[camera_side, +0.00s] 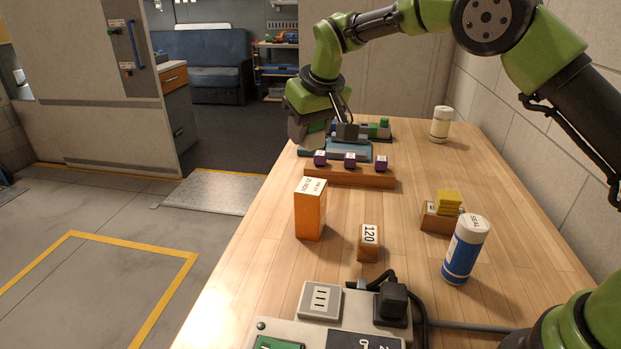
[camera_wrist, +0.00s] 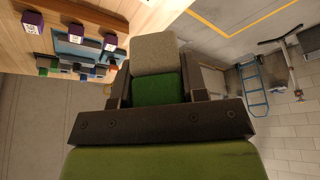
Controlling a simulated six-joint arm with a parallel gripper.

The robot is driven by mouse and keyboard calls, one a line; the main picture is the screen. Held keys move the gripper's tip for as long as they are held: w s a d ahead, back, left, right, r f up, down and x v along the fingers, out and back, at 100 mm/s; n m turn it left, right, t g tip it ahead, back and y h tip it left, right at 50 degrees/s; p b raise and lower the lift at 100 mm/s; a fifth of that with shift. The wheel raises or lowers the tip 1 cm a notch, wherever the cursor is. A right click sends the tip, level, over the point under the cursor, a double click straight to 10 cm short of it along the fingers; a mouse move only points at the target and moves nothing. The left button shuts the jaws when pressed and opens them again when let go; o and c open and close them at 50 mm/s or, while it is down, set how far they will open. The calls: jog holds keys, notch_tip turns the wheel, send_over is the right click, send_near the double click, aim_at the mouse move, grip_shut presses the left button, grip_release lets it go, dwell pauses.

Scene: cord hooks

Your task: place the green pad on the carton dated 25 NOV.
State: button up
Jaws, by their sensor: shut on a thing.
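In the wrist view my gripper (camera_wrist: 157,82) is shut on a block with a green part, the green pad (camera_wrist: 156,91), and a beige-grey part (camera_wrist: 154,52) beyond it. In the side view my gripper (camera_side: 318,135) is at the far left edge of the table, above and beside a blue tray; the pad is hard to make out there. An orange carton (camera_side: 310,214) stands upright nearer the camera, with small dark writing on its white top that seems to include NOV. The carton's top is bare. My gripper is apart from it, farther back.
A wooden rack with purple blocks (camera_side: 350,175) lies between my gripper and the carton. A white bottle (camera_side: 440,124) is at the back.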

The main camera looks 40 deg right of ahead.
aim_at(305, 181)
notch_tip(305, 181, down, 8)
jog(key=shift+f, duration=0.15)
jog(key=shift+f, duration=0.1)
jog(key=o, duration=0.9)
jog(key=v, duration=1.2)
